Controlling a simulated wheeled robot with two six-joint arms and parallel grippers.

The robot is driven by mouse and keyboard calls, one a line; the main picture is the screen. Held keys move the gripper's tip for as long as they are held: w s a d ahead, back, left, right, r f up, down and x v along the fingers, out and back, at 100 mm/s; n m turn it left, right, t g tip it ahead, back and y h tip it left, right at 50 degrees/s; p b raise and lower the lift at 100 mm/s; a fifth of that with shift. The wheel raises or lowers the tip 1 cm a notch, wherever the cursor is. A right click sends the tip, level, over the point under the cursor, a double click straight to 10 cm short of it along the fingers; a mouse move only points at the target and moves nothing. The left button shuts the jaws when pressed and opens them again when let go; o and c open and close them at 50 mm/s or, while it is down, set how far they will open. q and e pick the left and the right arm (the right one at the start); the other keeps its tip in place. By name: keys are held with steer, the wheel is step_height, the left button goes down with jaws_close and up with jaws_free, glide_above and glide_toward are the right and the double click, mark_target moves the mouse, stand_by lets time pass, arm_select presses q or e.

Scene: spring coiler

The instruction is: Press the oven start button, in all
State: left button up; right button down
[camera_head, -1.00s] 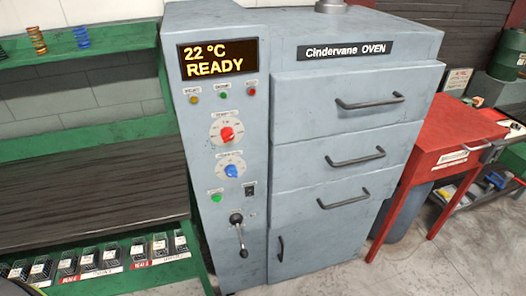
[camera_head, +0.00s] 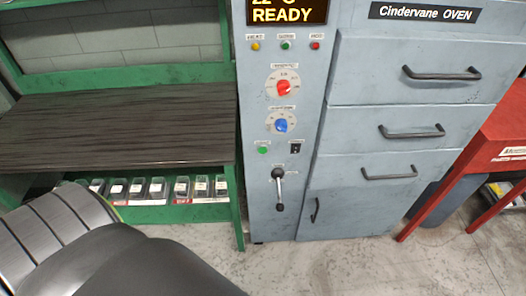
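The grey-blue oven (camera_head: 345,209) stands ahead, and its display (camera_head: 289,12) reads READY, with the upper line cut off by the frame's top edge. On its left panel are a red knob (camera_head: 284,87), a blue knob (camera_head: 281,125) and a lever with a black ball (camera_head: 279,185). A green button (camera_head: 263,150) sits left of a small black switch (camera_head: 295,147). I cannot read the labels above them. Dark arm links of mine fill the lower left. Neither gripper is in view.
Three small lamps, yellow, green and red, sit under the display. A green workbench with a dark top (camera_head: 120,125) is left of the oven, with several small bins (camera_head: 157,188) below. A red table (camera_head: 497,140) stands right. Bare floor (camera_head: 350,265) lies in front.

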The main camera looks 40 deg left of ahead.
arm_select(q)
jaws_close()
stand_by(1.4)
